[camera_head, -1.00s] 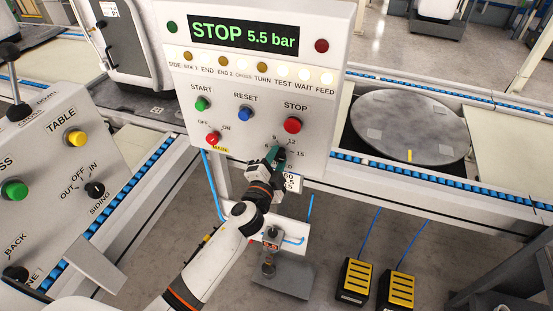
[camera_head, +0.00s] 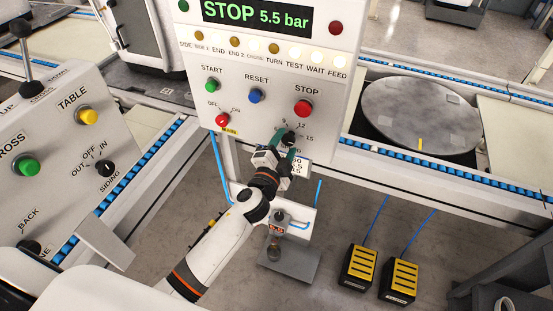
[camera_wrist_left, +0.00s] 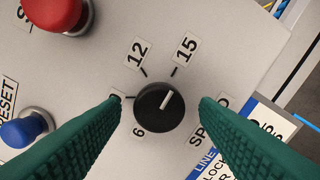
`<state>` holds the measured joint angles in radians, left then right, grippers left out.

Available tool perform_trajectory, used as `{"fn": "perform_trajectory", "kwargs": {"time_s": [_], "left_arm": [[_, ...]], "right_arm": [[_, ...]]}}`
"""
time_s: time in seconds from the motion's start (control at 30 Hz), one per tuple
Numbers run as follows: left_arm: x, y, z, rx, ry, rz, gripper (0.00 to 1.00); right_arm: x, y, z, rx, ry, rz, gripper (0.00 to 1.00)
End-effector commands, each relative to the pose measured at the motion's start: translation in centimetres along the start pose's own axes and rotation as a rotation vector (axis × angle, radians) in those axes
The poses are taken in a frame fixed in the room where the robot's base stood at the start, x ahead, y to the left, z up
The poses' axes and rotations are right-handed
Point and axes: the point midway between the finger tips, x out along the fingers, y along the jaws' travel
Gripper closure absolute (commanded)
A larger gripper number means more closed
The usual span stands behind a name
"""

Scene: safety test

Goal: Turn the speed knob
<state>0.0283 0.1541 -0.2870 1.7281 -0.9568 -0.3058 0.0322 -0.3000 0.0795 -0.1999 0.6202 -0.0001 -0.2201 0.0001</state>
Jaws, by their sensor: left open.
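The speed knob (camera_wrist_left: 160,107) is round and black with a white pointer line. In the left wrist view its pointer aims towards the 15 mark (camera_wrist_left: 186,49). Labels 12 and 6 also show around it; another label is partly hidden behind a finger. My left gripper (camera_wrist_left: 160,103) is open, with one green ridged fingertip on each side of the knob and a visible gap on both sides. In the head view the left gripper (camera_head: 286,145) is at the lower right of the control panel (camera_head: 262,135) and largely covers the knob.
The red STOP button (camera_head: 303,108) and blue RESET button (camera_head: 256,96) sit above the knob. The red main switch (camera_head: 222,119) is to the left. A second panel (camera_head: 60,150) stands at the left. A round turntable (camera_head: 420,112) and yellow pedals (camera_head: 400,280) are at the right.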

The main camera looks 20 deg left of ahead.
Motion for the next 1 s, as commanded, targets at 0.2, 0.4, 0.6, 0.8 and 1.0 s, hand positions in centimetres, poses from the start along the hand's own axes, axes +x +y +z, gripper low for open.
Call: {"fn": "perform_trajectory", "kwargs": {"time_s": [0.2, 0.4, 0.6, 0.8, 1.0], "left_arm": [[-4.6, -0.2, -0.1, -0.001, 0.001, -0.003, 0.44], [-8.4, -0.1, -0.1, -0.001, 0.001, -0.001, 0.44], [-10.5, -0.1, 0.0, 0.000, 0.000, -0.001, 0.44], [-10.8, 0.0, 0.0, 0.000, 0.000, 0.000, 0.44], [-10.8, 0.0, 0.0, 0.000, -0.001, 0.000, 0.44]], "right_arm": [[0.4, 0.0, 0.0, 0.000, 0.000, 0.000, 0.64], [0.9, 0.0, -0.1, 0.000, 0.000, 0.000, 0.64], [1.1, 0.0, -0.1, 0.000, 0.000, 0.000, 0.64], [1.1, 0.0, -0.1, 0.000, 0.000, 0.000, 0.64], [1.1, 0.0, -0.1, 0.000, 0.000, 0.000, 0.64]]}}
